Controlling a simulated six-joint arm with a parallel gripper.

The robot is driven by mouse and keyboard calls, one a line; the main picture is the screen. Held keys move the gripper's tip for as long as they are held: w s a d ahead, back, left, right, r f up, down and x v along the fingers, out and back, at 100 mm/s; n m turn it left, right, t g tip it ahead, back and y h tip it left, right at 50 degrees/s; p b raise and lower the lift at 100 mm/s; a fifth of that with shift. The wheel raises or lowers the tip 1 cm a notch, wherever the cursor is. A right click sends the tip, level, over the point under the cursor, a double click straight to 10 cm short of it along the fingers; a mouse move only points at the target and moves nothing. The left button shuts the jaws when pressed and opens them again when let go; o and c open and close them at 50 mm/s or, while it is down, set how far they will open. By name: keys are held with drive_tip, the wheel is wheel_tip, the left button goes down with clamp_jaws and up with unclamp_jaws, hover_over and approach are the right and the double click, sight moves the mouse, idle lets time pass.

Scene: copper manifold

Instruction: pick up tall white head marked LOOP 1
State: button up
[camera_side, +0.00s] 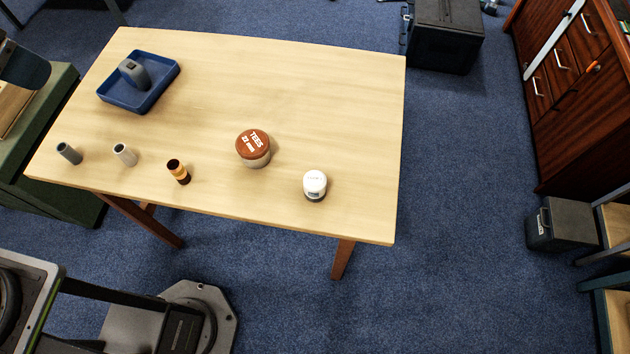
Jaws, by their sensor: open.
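A white-topped round piece (315,181) with a dark lower band stands upright near the front right of the table. Small dark marks show on its white part, but they are too small to read, so I cannot confirm LOOP 1. A pale grey-white cylinder (125,155) stands at the front left, with no readable mark. My gripper is not in view.
On the table (300,85) are a brown-lidded round tub (254,147) marked TEES, a brown and orange banded cylinder (179,172), a dark grey cylinder (69,153) and a blue tray (160,95) holding a grey object (134,74). The table's back right is clear.

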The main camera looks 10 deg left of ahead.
drive_tip(key=w+d+f+m+g, duration=0.2)
drive_tip(key=w+d+m, duration=0.2)
drive_tip(key=w+d, duration=0.45)
drive_tip(key=m+g, duration=0.2)
drive_tip(key=m, duration=0.7)
hover_over(316, 179)
wheel_tip(316, 179, down, 20)
drive_tip(key=r, duration=0.1)
drive_tip(key=shift+y, duration=0.4)
wheel_tip(316, 179, down, 8)
drive_tip(key=shift+w+a+f, duration=0.15)
drive_tip(key=shift+f, duration=2.95)
drive_tip(key=c, duration=1)
drive_tip(key=shift+r, duration=0.1)
